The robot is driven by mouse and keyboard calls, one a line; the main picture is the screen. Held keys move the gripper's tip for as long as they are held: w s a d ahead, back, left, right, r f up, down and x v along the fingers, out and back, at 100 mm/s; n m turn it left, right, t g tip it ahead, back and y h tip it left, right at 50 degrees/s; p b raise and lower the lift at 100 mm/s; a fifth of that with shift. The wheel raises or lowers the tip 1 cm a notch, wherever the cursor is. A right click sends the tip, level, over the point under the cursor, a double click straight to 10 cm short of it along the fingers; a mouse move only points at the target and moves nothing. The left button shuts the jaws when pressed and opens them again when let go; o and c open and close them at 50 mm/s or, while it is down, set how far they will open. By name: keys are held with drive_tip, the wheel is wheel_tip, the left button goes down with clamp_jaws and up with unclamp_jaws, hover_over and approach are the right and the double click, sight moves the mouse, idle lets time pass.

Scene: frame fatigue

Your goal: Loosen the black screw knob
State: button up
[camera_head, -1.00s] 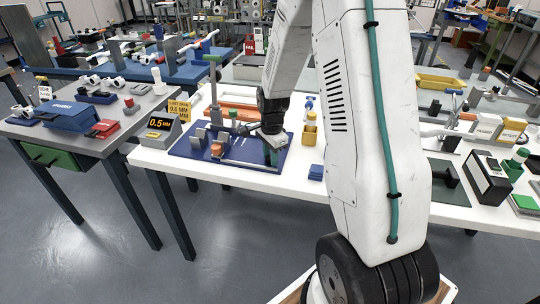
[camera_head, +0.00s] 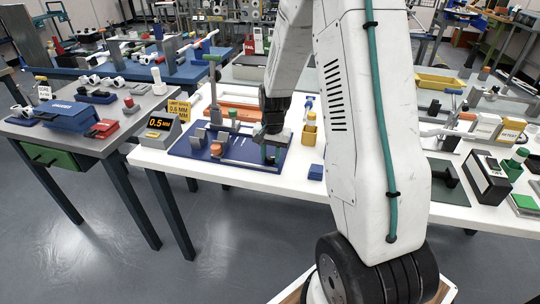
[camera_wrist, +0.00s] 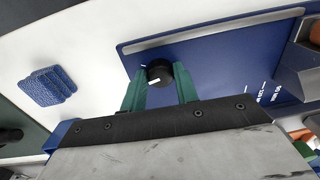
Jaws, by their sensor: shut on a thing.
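The black screw knob (camera_wrist: 159,73) shows in the wrist view as a dark round knob with a white mark on its face. It stands at the edge of a blue base plate (camera_wrist: 215,48). My gripper (camera_wrist: 160,82) has its two green fingers on either side of the knob and is shut on it. In the head view my gripper (camera_head: 271,155) is low over the right part of the blue plate (camera_head: 200,151), and the knob cannot be made out there. A fixture with an upright post (camera_head: 213,95) stands on the plate's left part.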

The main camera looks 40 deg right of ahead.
drive_tip(key=n, duration=0.4)
drive_tip(key=shift+n, duration=0.3)
drive_tip(key=n, duration=0.3)
drive_tip(key=shift+d+n, duration=0.1)
drive_tip(key=shift+n, duration=0.3)
drive_tip(key=n, duration=0.3)
drive_tip(key=shift+g, duration=0.3)
drive_tip(key=shift+n, duration=2.1)
drive_tip(key=o, duration=0.7)
